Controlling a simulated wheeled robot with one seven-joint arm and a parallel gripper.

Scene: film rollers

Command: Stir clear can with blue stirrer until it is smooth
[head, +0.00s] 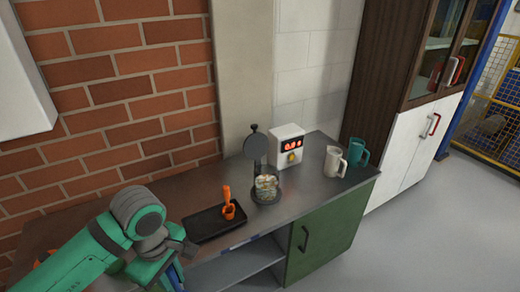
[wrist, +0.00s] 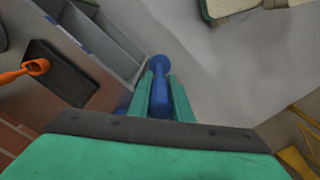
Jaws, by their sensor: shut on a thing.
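My gripper (wrist: 160,78) is shut on the blue stirrer (wrist: 160,98), whose rounded end sticks out just past the fingertips in the wrist view. In the head view my green arm is at the lower left; a bit of blue shows at its end near the bottom edge, and the fingers are mostly hidden. The clear can (head: 266,186), with pale lumpy contents, stands upright on the counter, on or in a dark round base. It is to the right of and beyond my gripper, well apart from it. The can is not clearly seen in the wrist view.
A black tray (head: 200,232) with an orange ladle (head: 228,205) lies between my arm and the can. A dark disc on a stand (head: 256,146) rises behind the can.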

